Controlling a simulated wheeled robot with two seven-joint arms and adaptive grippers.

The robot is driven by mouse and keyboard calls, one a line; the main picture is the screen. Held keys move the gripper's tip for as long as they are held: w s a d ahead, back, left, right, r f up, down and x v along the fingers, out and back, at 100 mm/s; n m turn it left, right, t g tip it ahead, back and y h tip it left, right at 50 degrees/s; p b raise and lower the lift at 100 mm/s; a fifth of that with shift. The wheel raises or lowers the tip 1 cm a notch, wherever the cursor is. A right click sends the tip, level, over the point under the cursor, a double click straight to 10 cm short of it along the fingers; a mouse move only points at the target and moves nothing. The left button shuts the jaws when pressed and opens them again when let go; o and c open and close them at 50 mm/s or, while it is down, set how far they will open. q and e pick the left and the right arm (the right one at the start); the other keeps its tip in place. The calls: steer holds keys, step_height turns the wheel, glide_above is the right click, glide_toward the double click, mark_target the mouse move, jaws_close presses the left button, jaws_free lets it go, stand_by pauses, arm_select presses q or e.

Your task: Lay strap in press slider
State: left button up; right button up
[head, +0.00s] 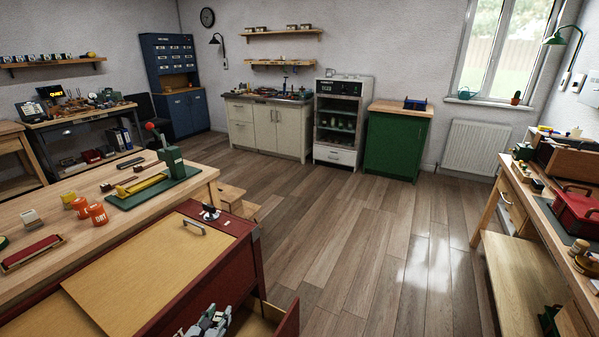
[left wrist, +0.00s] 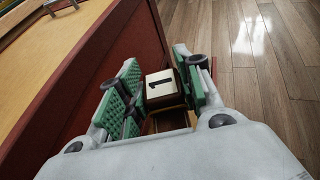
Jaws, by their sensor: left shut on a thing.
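The green press (head: 172,160) with a red-knobbed lever stands on the wooden bench at left in the head view. A long yellow piece (head: 142,184), perhaps its slider, lies on the green base. I cannot pick out the strap for sure; small dark-brown pieces (head: 125,181) lie beside the press. My left gripper (head: 208,322) is at the bottom edge of the head view, by the red cabinet. In the left wrist view it is shut on a block (left wrist: 160,84) with a white face marked "1" and brown sides. My right gripper is not in view.
The red cabinet (head: 250,262) has a pale wooden top with a handle. An open drawer (head: 286,322) sticks out at its right. Orange jars (head: 97,213) and a red-lined tray (head: 32,253) stand on the bench. The floor to the right is clear up to another workbench (head: 540,215).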

arm_select(q)
step_height(320, 180, up, 11)
steer(key=s+d+n+y+p, duration=0.1)
steer(key=s+d+p, duration=0.1)
steer(key=p, duration=0.1)
steer(key=shift+s+d+y, duration=0.3)
steer(key=shift+s+d, duration=0.1)
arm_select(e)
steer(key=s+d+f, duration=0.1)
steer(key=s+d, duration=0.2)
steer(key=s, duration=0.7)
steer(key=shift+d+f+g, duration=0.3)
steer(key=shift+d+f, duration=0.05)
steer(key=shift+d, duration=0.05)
arm_select(q)
steer(key=shift+r, duration=0.1)
steer(key=shift+d, duration=0.1)
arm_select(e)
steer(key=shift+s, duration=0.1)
